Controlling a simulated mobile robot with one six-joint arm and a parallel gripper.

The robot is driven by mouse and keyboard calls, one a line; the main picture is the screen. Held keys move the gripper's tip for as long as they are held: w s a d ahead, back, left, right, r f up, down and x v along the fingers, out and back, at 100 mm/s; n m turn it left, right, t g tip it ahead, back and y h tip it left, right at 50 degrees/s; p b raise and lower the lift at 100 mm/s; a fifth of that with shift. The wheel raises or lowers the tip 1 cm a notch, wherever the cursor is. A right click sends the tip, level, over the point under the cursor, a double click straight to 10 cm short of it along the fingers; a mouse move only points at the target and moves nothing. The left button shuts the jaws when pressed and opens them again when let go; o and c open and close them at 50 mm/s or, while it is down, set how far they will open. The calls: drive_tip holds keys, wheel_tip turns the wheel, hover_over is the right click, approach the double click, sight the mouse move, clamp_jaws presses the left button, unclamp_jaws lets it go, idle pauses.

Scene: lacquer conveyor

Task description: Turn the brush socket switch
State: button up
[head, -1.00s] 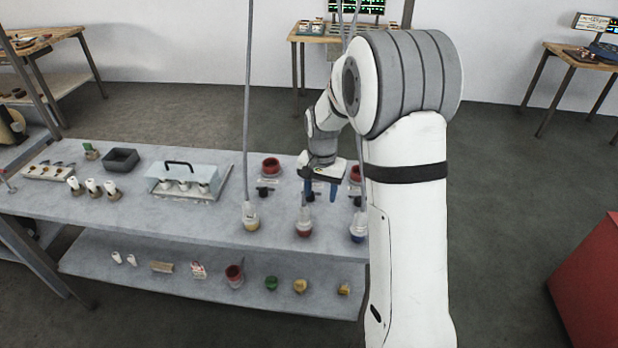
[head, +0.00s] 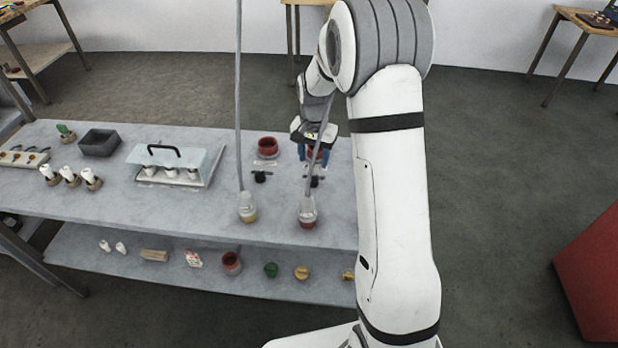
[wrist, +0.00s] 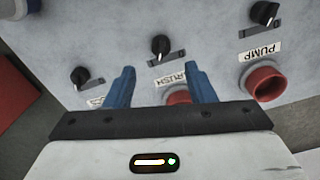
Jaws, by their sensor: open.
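The brush socket switch is a black knob (wrist: 160,45) on the grey bench top, beside a half-hidden label ending in RUSH (wrist: 172,79). It also shows in the head view (head: 313,181). The red brush socket (wrist: 178,97) is partly hidden by my gripper. My gripper (wrist: 160,86) is open, its blue fingers apart and empty. In the wrist view the knob shows beyond the fingertips, not between them. In the head view my gripper (head: 314,155) is over the red socket, behind the knob.
The pump knob (wrist: 264,13) and red pump socket (wrist: 265,82) are to the right in the wrist view; another black knob (wrist: 80,75) is left. Cables with plugs (head: 247,207) (head: 308,212) hang near the bench front. A clear-covered case (head: 178,165) stands farther left.

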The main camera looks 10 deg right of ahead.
sight(313, 177)
drive_tip(key=shift+w+f, duration=0.2)
drive_tip(key=shift+f, duration=0.6)
wheel_tip(313, 177, down, 7)
drive_tip(key=shift+r+p, duration=0.1)
drive_tip(key=shift+p, duration=0.5)
drive_tip(key=shift+c, duration=0.3)
drive_tip(key=c, duration=0.9)
